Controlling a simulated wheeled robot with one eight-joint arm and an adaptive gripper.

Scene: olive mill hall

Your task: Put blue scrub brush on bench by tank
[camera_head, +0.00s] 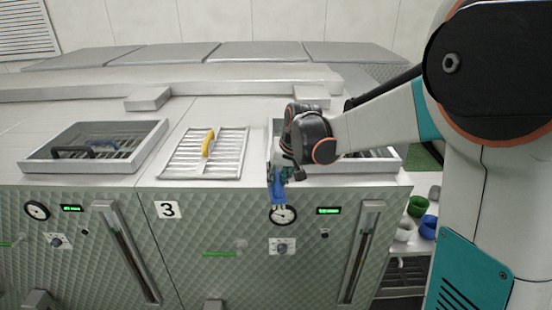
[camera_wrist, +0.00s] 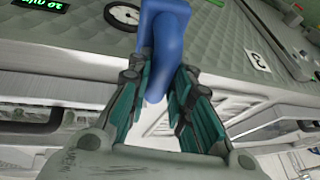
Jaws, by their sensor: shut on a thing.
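The blue scrub brush (camera_head: 278,190) hangs from my gripper (camera_head: 281,172), in front of the upper front edge of the quilted steel tank (camera_head: 232,235). In the wrist view the blue brush (camera_wrist: 165,38) stands between the two green-padded fingers of my gripper (camera_wrist: 158,88), which are shut on it. To the right of the tank is a low pale bench or shelf (camera_head: 421,187), partly hidden by my arm.
Green (camera_head: 418,206), blue (camera_head: 429,227) and white (camera_head: 404,232) round items stand on the low surface at right. On the tank top are an open hatch (camera_head: 98,170) with a dark handle and a grate with a yellow handle (camera_head: 208,143). Gauges and bar handles line the front.

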